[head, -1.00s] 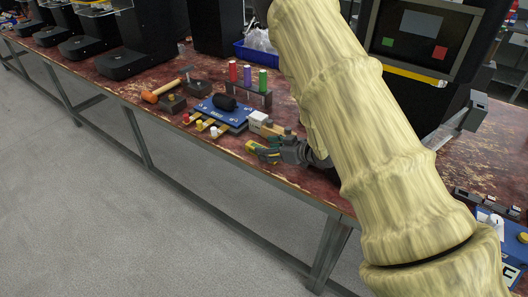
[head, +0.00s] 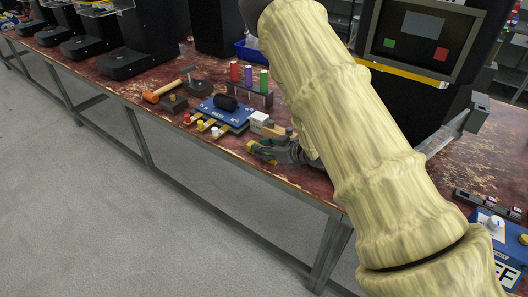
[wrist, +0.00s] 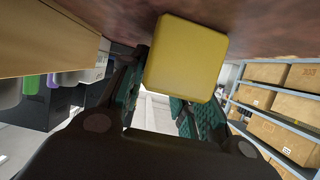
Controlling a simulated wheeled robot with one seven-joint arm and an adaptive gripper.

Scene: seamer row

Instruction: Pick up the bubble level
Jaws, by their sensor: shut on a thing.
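The bubble level (wrist: 187,57) shows in the wrist view as a yellow block with rounded edges, at the far end of my gripper's fingers. My gripper (head: 266,149) is shut on it, with dark green finger pads on either side. In the head view a small yellow part of the level (head: 252,146) shows at the fingertips, near the bench's front edge. My arm hides part of the gripper there. No vial is visible on the level's face, and I cannot tell whether it is clear of the bench.
A dark machine with a screen (head: 415,45) stands behind my arm.

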